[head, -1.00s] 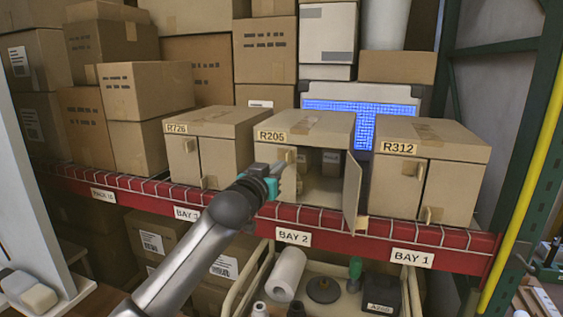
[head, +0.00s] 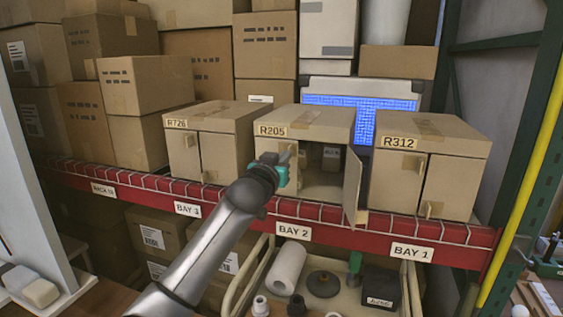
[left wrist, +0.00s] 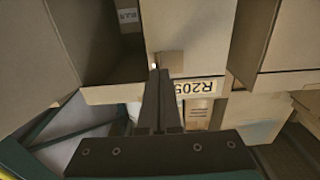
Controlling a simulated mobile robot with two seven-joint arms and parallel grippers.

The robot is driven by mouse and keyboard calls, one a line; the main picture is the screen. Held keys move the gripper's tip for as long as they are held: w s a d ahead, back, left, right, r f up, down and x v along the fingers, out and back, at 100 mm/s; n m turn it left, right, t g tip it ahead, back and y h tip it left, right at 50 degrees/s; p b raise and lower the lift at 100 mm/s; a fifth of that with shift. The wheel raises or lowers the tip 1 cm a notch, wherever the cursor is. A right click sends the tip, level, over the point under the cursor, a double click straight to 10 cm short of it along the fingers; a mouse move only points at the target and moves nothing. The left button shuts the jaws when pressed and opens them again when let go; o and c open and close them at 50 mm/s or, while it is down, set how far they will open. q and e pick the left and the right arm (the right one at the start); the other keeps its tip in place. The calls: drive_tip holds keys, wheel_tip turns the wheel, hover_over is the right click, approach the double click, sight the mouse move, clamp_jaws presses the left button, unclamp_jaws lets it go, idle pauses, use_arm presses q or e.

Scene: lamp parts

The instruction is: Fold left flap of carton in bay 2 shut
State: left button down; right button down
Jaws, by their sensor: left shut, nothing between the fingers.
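The carton labelled R205 (head: 303,123) stands on the shelf above the BAY 2 sign (head: 293,232). Its right flap (head: 352,182) stands open toward me, and the right half of the inside shows. Its left flap (left wrist: 192,25) looks flush or nearly flush with the front. In the head view my arm hides much of that flap. My left gripper (head: 285,163) is shut and empty at the left flap. In the left wrist view its fingertips (left wrist: 157,76) are at the flap's small tab (left wrist: 170,61); contact cannot be told. My right gripper is out of view.
Carton R726 (head: 225,118) stands to the left and carton R312 (head: 440,135) to the right, both closed, with narrow gaps. A red shelf beam (head: 350,240) runs below. A cart (head: 250,285) with lamp parts stands underneath.

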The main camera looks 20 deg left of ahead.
use_arm(q)
drive_tip(key=shift+w+d+r+y, duration=0.1)
drive_tip(key=shift+y, duration=0.2)
drive_tip(key=shift+r, duration=0.1)
